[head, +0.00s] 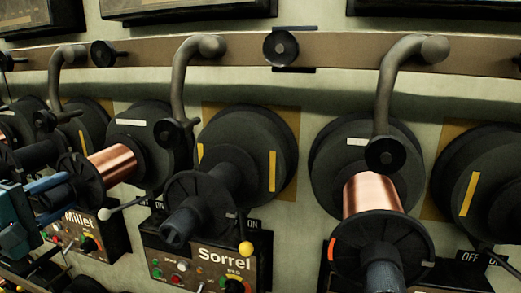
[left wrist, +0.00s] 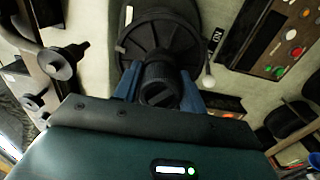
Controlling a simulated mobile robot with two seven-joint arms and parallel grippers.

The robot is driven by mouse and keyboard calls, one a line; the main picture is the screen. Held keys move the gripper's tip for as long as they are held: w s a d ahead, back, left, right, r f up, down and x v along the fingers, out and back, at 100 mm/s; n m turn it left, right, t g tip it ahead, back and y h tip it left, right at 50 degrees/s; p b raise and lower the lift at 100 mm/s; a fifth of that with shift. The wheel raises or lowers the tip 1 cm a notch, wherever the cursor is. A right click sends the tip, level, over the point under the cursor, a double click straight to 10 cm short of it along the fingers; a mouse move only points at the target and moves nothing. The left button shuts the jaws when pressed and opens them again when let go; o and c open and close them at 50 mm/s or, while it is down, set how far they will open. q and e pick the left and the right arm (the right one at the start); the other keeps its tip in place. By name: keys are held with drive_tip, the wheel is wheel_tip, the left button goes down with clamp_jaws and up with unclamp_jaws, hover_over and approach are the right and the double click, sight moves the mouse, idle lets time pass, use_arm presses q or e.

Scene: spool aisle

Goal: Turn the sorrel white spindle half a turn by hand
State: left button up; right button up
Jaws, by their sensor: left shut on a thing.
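The white-marked spindle beside the Sorrel panel carries a copper spool (head: 113,164). Its black back plate (head: 130,135) bears a white stripe near the top. My left gripper (head: 45,188) comes in from the left, with its blue fingers on the front end of this spindle. In the left wrist view, the black spindle end (left wrist: 160,85) sits between the two blue fingers, which are shut on it. The flange behind it hides the copper there. The Sorrel panel (head: 175,272) is at bottom centre. My right gripper is not in view.
A white-ball lever (head: 103,212) stands out close to the held spindle. The empty yellow-marked spindle (head: 245,145) is to its right, with a yellow-ball lever (head: 245,248) below. Another copper spool (head: 370,194) is farther right. Grey curved arms (head: 180,85) hang from the rail.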

use_arm(q)
drive_tip(key=shift+c, duration=1.1)
drive_tip(key=n, duration=0.7)
drive_tip(key=shift+n, duration=0.4)
drive_tip(key=n, duration=0.3)
drive_tip(key=shift+n, duration=0.3)
drive_tip(key=n, duration=0.4)
drive_tip(key=shift+n, duration=0.3)
drive_tip(key=o, duration=1.1)
drive_tip(key=shift+c, duration=0.2)
